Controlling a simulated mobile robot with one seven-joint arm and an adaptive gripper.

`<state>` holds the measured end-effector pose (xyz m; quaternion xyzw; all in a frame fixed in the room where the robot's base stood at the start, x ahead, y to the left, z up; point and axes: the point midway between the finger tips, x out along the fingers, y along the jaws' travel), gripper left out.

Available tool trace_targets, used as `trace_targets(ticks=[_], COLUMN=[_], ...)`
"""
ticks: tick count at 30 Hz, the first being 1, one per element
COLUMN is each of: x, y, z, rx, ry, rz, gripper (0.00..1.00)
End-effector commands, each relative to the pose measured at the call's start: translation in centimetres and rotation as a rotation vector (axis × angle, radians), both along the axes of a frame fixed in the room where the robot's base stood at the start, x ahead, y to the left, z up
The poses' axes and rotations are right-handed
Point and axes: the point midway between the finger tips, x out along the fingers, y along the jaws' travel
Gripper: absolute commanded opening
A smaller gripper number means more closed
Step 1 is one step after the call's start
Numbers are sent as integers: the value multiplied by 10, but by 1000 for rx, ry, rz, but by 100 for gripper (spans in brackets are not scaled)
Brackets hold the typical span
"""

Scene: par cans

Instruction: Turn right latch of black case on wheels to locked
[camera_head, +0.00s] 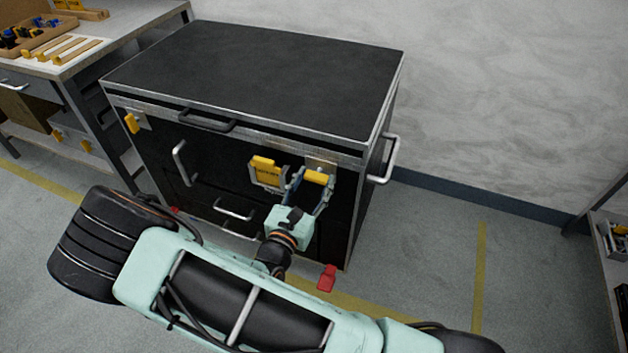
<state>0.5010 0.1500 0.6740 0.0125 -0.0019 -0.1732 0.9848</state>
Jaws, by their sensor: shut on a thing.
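The black case on wheels (262,62) stands against the wall with its lid down. Its right latch, a yellow tab on a metal plate (316,177), is high on the front near the right corner. My gripper (309,187) is at this latch, with its fingers shut on the yellow tab. The fingers and wrist hide part of the latch, so its exact turn is hard to tell. The left latch (131,123), also yellow, is near the front's left corner.
A black lid handle (208,120) and silver handles (180,162) stick out from the front. A side handle (389,158) is on the right. A yellow-labelled piece (265,172) is left of my gripper.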

Motion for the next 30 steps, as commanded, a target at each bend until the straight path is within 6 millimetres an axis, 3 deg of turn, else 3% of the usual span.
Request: trace_targets(ticks=[8,30], x=[0,-1], y=[-1,-3], z=[0,-3], rx=[135,786], ry=[-49,-286], rz=[-1,-3], gripper=[22,22])
